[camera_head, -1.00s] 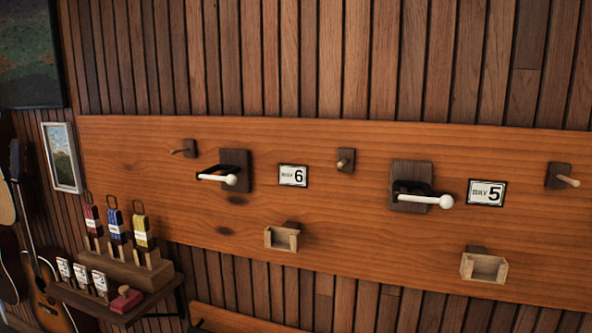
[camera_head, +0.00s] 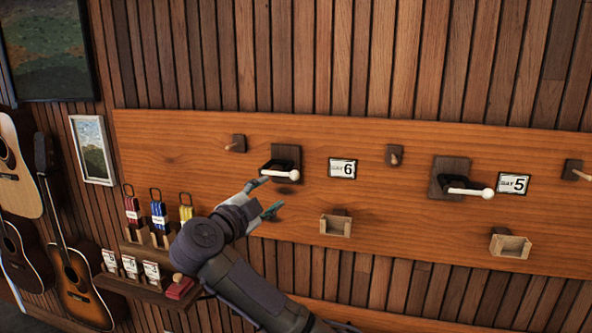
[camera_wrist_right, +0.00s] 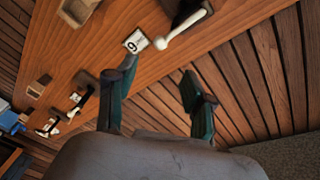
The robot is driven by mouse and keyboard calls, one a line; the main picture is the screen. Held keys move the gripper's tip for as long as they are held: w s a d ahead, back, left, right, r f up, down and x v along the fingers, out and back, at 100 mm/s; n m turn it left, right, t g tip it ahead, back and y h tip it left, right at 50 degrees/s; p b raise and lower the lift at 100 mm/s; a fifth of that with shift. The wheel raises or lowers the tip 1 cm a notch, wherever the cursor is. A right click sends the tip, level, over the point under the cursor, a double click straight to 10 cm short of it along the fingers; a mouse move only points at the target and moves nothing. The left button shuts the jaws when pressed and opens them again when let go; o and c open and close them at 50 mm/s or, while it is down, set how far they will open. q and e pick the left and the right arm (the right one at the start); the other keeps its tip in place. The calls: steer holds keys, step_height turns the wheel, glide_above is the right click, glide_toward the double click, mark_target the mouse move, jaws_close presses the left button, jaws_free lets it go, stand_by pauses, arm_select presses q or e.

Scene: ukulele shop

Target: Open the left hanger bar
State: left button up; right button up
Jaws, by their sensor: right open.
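The left hanger bar (camera_head: 283,173) is a light bar with a white knob on a dark mount, beside the BAY 6 label (camera_head: 342,168). It lies across the front of its dark hook. In the right wrist view the bar (camera_wrist_right: 184,29) shows at the top, beside the label. My right gripper (camera_head: 268,195) is open and empty, just below and left of the bar, with its fingers pointing toward it. It appears apart from the bar. Its two teal fingers also show in the right wrist view (camera_wrist_right: 160,70). My left gripper is not in view.
A second hanger bar (camera_head: 470,190) is at BAY 5 on the right. Wooden pegs and small wooden holders (camera_head: 336,225) stick out from the orange board. A shelf with coloured straps (camera_head: 159,214) and cards stands left of my arm, with guitars (camera_head: 75,275) beyond.

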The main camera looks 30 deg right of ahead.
mark_target(292, 176)
steer(key=p+x, duration=0.4)
steer(key=x, duration=0.8)
steer(key=shift+w+d+f+p, duration=0.1)
steer(key=shift+w+d+p, duration=0.05)
steer(key=shift+w+p, duration=0.2)
steer(key=shift+w+d+f, duration=0.15)
steer(key=shift+w+d, duration=0.05)
steer(key=shift+d, duration=0.25)
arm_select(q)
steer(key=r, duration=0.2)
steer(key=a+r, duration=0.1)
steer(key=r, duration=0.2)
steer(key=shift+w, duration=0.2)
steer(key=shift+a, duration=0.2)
arm_select(e)
jaws_close()
steer(key=shift+a, duration=0.1)
